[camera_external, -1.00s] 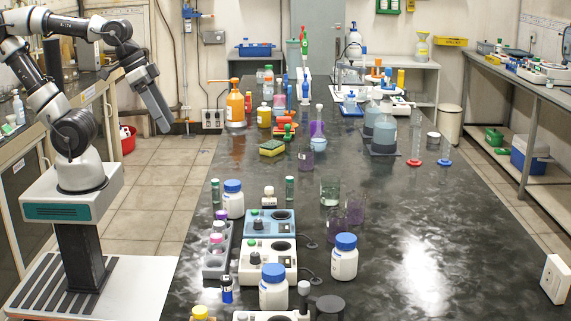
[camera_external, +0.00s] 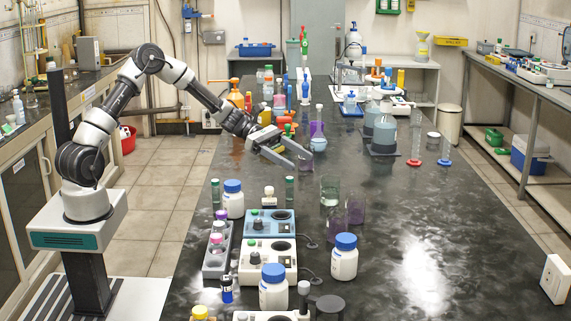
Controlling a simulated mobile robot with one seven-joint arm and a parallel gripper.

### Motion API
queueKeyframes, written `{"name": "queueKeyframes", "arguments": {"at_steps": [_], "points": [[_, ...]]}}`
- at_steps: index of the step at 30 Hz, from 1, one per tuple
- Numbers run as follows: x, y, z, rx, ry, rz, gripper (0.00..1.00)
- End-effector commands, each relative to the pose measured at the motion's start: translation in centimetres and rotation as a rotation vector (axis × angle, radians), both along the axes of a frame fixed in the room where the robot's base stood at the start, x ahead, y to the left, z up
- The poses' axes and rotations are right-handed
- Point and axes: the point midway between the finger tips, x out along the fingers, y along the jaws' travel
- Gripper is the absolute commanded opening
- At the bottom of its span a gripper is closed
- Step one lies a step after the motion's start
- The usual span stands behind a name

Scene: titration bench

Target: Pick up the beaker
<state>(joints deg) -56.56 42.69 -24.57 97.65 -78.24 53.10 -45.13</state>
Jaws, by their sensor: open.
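Several glass beakers stand upright on the dark bench, and I cannot tell which one the task means. A small purple-tinted beaker (camera_external: 306,162) is right at my gripper's fingertips, partly hidden by them. A clear beaker with greenish contents (camera_external: 330,191) stands nearer the camera. Two purple-tinted beakers, one at the right (camera_external: 355,209) and one at the left (camera_external: 336,221), stand close together below it. My gripper (camera_external: 299,160) is open and empty, reaching over the bench from the left and angled down to the right. I cannot tell whether it touches the small beaker.
White bottles with blue caps (camera_external: 344,257), a blue hotplate (camera_external: 269,223) and a grey tube rack (camera_external: 217,250) fill the bench's front left. A purple flask (camera_external: 317,127) stands just behind my gripper. Grey jugs (camera_external: 384,134) stand further right.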

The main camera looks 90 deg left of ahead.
Motion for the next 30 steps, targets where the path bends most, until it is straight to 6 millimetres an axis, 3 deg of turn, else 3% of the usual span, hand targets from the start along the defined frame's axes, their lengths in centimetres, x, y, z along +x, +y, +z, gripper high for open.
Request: {"name": "queueKeyframes", "arguments": {"at_steps": [4,18,30], "points": [[1.1,0.2,-0.7,-0.036,0.000,0.026,0.67],[8.6,-5.0,-3.6,-0.031,0.000,0.022,0.67],[10.9,-6.9,-4.6,-0.030,0.000,0.021,0.67]]}}
